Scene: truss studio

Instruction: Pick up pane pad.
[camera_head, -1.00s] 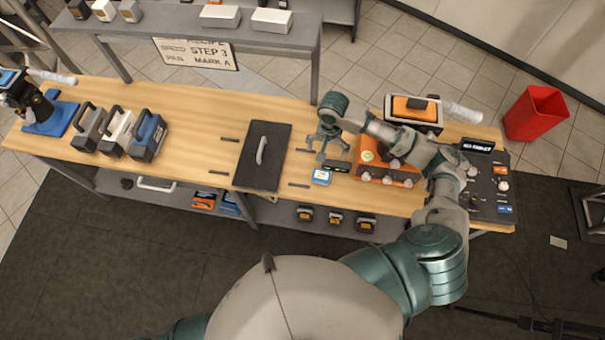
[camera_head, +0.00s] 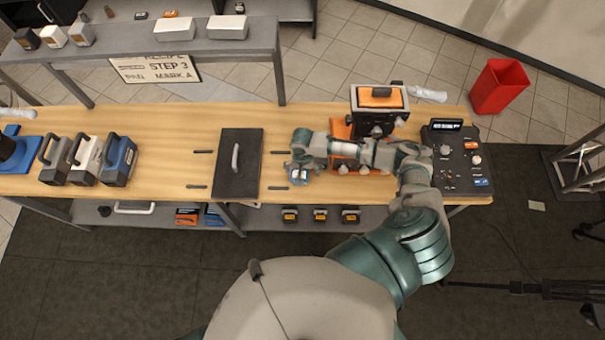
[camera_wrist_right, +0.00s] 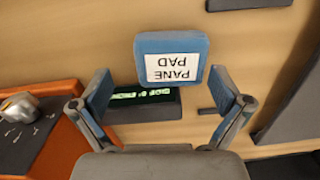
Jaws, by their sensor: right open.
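The pane pad (camera_wrist_right: 172,48) is a small blue block with a white label reading "PANE PAD", upside down in the right wrist view. It lies on the wooden table (camera_head: 170,125). My right gripper (camera_wrist_right: 165,95) is open, its blue-padded fingers spread to either side just short of the pad. In the head view the right gripper (camera_head: 299,172) is over the pad and largely hides it. A dark display with green characters (camera_wrist_right: 145,103) sits between the fingers in the wrist view, beside the pad.
An orange machine (camera_head: 345,135) stands close to the right of my gripper. A dark panel with a handle (camera_head: 240,180) lies to the left. A control box (camera_head: 460,165) sits at the table's right end. Handled blocks (camera_head: 119,160) stand at the left.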

